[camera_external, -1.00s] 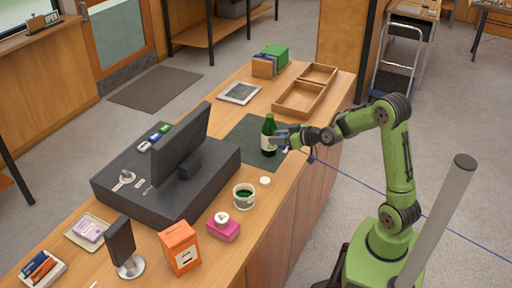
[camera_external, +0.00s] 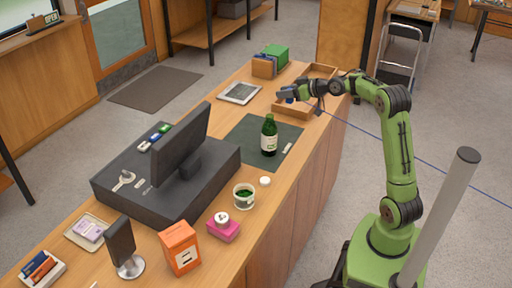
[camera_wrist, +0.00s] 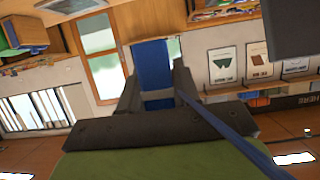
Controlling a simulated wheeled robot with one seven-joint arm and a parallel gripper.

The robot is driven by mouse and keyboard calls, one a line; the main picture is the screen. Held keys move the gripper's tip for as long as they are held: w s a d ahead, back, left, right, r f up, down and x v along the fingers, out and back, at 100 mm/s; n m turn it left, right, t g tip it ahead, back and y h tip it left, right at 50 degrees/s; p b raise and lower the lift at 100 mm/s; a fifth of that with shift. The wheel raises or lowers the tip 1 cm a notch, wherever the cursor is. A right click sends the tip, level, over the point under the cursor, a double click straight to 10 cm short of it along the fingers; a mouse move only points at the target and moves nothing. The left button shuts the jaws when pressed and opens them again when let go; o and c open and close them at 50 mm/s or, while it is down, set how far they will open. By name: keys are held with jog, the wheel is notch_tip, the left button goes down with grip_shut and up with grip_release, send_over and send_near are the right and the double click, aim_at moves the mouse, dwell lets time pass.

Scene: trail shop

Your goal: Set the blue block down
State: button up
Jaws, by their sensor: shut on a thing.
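The blue block (camera_wrist: 153,65) is between the two fingers of my gripper (camera_wrist: 156,88) in the wrist view. In the external view only a small blue patch of the block (camera_external: 290,100) shows under my gripper (camera_external: 285,95). My gripper is shut on the block, at the near part of a wooden divided tray (camera_external: 292,114) on the counter. My gripper and wrist hide part of the tray, and I cannot tell whether the block touches it.
A green bottle (camera_external: 269,137) stands on a dark mat (camera_external: 246,131), with a small white item (camera_external: 287,148) beside it. A tablet (camera_external: 239,93) and a box with green and blue things (camera_external: 264,67) are left of the tray. A monitor (camera_external: 181,143) stands farther left.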

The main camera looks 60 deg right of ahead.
send_over(288, 142)
jog(key=f, duration=0.2)
notch_tip(288, 142, down, 20)
jog(key=shift+r+b, duration=0.1)
jog(key=shift+b, duration=0.5)
jog(key=shift+s+f, duration=0.1)
jog(key=shift+f, duration=0.1)
jog(key=o, duration=1)
jog(key=shift+o, duration=0.2)
